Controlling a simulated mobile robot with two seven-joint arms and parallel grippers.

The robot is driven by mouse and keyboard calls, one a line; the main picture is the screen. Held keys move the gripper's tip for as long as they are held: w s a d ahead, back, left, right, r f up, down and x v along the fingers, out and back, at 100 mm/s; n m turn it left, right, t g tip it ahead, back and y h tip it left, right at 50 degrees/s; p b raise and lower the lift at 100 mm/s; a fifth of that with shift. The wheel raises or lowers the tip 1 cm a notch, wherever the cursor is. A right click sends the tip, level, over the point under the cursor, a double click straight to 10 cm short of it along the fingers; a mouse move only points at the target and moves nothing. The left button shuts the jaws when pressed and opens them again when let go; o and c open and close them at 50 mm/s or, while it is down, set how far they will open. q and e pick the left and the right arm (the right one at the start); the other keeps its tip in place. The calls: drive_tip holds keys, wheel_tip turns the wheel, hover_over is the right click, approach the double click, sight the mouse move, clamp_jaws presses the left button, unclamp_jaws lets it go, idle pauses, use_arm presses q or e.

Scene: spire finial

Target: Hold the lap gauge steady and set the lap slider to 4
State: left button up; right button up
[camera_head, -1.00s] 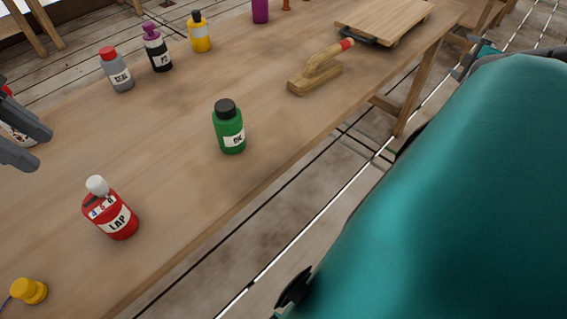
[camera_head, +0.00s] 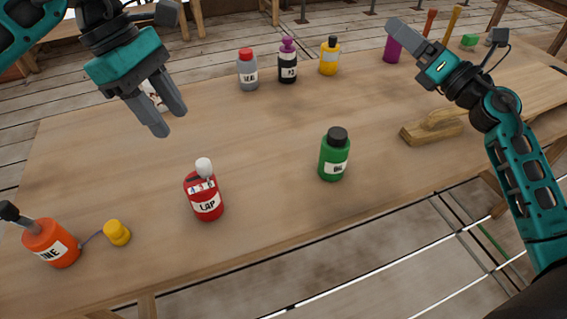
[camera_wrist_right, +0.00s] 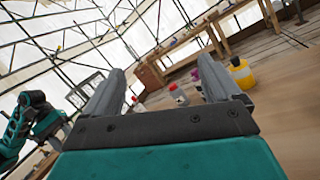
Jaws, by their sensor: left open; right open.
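The lap gauge (camera_head: 207,203) is a red bottle-shaped body with a white label reading LAP and a small row of digits near its top. A white knob (camera_head: 203,167) stands at its top; I take this for the slider but cannot be sure. It stands upright near the table's front edge. My left gripper (camera_head: 168,119) is open and empty, above the table behind and left of the gauge. My right gripper (camera_head: 398,36) is raised at the far right, well away from the gauge. In the right wrist view its fingers (camera_wrist_right: 158,88) are apart with nothing between them.
A green bottle (camera_head: 334,159) stands right of the gauge. An orange bottle (camera_head: 52,246) and a yellow cap (camera_head: 117,232) are left. Grey (camera_head: 247,74), black (camera_head: 288,66) and yellow (camera_head: 329,60) bottles stand behind. A wooden float (camera_head: 433,129) lies right. The middle table is clear.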

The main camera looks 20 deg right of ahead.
drive_tip(key=a+f+n+g+y, duration=0.1)
drive_tip(key=a+n+g+y, duration=0.2)
drive_tip(key=a+n+y, duration=0.85)
drive_tip(key=n+g, duration=0.4)
drive_tip(key=g, duration=0.6)
approach(202, 193)
drive_tip(key=f, duration=0.1)
drive_tip(key=w+d+f, duration=0.2)
drive_tip(key=shift+w+d+f, duration=0.1)
drive_tip(key=shift+d+f, duration=0.05)
drive_tip(key=shift+f, duration=0.15)
drive_tip(key=x, duration=1.2)
drive_tip(key=shift+a+f, duration=0.1)
drive_tip(key=shift+a, duration=0.3)
drive_tip(key=shift+c, duration=0.3)
